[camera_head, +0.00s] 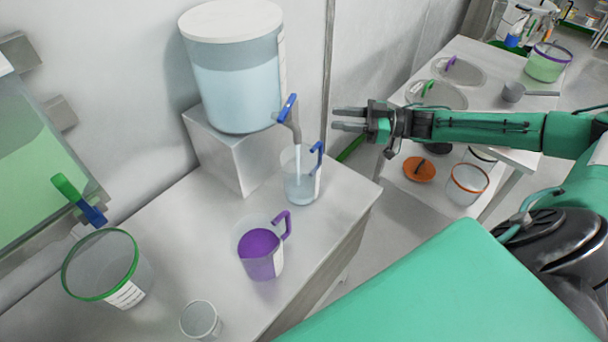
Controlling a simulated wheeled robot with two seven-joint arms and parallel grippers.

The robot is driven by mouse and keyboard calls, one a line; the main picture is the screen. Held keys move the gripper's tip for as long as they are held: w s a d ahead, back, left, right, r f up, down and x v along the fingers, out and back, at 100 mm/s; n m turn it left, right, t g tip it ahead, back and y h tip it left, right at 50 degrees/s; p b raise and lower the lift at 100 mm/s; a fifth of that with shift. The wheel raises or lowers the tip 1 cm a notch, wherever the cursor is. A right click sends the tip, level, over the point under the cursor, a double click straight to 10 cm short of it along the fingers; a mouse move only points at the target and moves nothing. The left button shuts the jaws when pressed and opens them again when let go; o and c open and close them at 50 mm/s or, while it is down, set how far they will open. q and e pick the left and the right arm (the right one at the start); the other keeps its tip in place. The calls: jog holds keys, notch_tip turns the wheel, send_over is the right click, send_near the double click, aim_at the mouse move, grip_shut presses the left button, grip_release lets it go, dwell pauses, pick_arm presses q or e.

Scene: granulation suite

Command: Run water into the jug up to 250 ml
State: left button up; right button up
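A clear jug (299,187) with a blue handle stands on the counter under the tap of a large water tank (236,85). Water runs from the tap (288,112), which has a blue lever, into the jug. Some water shows in the jug, but its marks are too small to read. My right gripper (349,119) is to the right of the tap and above the jug's level, with its two fingers apart and nothing between them. It touches neither tap nor jug. My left gripper is not in view.
A jug of purple liquid (260,252) stands in front of the water jug. A green-rimmed container (105,267) and a small clear cup (201,319) stand at left. A green-liquid tank (40,165) is on the left. Another table (515,123) is beyond a gap at right.

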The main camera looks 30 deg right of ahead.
dwell(0.3)
jog(key=m+t+h+p, duration=0.1)
jog(key=m+t+p, duration=0.1)
send_near(288, 113)
jog(key=shift+s+f, duration=0.9)
jog(key=shift+f, duration=0.15)
jog(key=shift+s+d+m+t+h+p, duration=0.6)
jog(key=shift+s+d+m+t+h, duration=0.3)
jog(key=shift+s+d+h, duration=0.6)
jog(key=shift+r+p+x, duration=0.15)
jog(key=shift+p+x, duration=0.6)
jog(key=shift+x, duration=2.75)
jog(key=shift+r+p+x, duration=0.15)
jog(key=shift+p+x, duration=0.6)
jog(key=shift+x, duration=2.8)
